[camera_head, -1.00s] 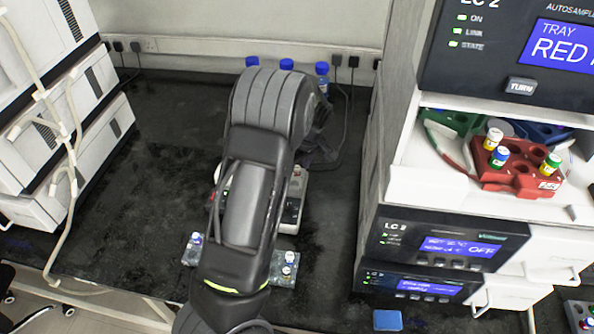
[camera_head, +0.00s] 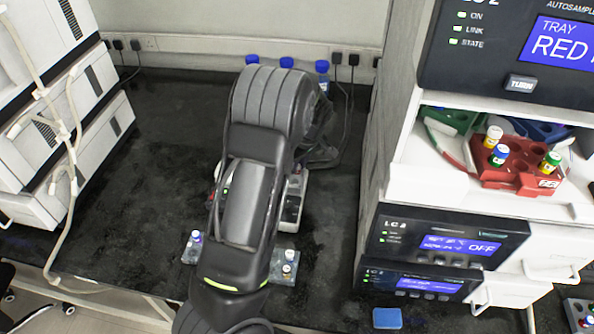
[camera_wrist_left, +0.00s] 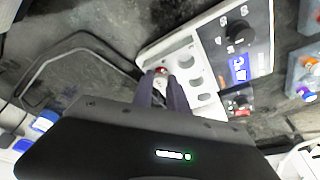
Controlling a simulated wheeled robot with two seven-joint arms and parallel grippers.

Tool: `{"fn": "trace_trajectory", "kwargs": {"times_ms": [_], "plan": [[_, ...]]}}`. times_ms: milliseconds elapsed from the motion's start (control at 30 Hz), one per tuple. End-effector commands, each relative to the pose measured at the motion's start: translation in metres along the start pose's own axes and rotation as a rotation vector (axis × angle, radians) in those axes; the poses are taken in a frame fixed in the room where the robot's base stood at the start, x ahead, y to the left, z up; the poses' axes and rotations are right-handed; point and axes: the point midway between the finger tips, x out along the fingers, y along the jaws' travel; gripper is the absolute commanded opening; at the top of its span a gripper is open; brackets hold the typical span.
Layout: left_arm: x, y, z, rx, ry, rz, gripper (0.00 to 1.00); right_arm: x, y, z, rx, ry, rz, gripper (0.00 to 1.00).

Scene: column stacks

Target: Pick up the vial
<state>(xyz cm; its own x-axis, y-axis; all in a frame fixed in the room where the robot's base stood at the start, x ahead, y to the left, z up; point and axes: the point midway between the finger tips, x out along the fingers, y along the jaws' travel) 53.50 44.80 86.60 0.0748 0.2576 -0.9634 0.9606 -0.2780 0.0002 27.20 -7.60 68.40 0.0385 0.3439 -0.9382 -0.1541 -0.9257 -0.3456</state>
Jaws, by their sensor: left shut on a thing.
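A vial with a red cap (camera_wrist_left: 160,71) shows in the left wrist view between the tips of my left gripper (camera_wrist_left: 162,88). The gripper is shut on it. The vial is at the row of round holes in a white block (camera_wrist_left: 197,58) of a bench device; I cannot tell whether its base is still in a hole. In the head view my left arm covers the vial, the fingertips and much of the device (camera_head: 292,205). My right gripper is not in view.
A pale rack (camera_head: 283,278) with small vials lies near the bench's front edge, partly behind my arm. Blue-capped bottles (camera_head: 322,77) stand at the back. Instrument stacks flank the bench; the right one holds a red vial tray (camera_head: 515,180).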

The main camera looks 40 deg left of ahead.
Motion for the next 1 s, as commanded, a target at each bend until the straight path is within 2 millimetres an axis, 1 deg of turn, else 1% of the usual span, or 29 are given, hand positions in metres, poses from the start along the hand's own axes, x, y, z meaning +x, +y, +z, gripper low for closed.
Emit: {"fn": "trace_trajectory", "kwargs": {"times_ms": [33,100,500,633,767,867,1000], "plan": [[0.000,0.000,0.000,0.000,0.000,0.000,0.03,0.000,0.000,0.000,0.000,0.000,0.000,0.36],[0.000,0.000,0.000,0.000,0.000,0.000,0.00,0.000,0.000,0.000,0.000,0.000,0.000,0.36],[0.000,0.000,0.000,0.000,0.000,0.000,0.00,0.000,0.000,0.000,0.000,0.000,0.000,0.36],[-0.004,0.001,-0.001,0.000,0.001,0.001,0.00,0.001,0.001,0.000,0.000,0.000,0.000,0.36],[-0.018,0.001,-0.005,0.000,0.002,0.004,0.00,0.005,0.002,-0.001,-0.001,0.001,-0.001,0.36],[-0.035,0.001,-0.010,-0.001,0.002,0.005,0.00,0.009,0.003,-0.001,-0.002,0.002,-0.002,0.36],[-0.062,0.002,-0.017,-0.001,0.001,0.006,0.00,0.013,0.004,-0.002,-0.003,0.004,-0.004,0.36]]}}
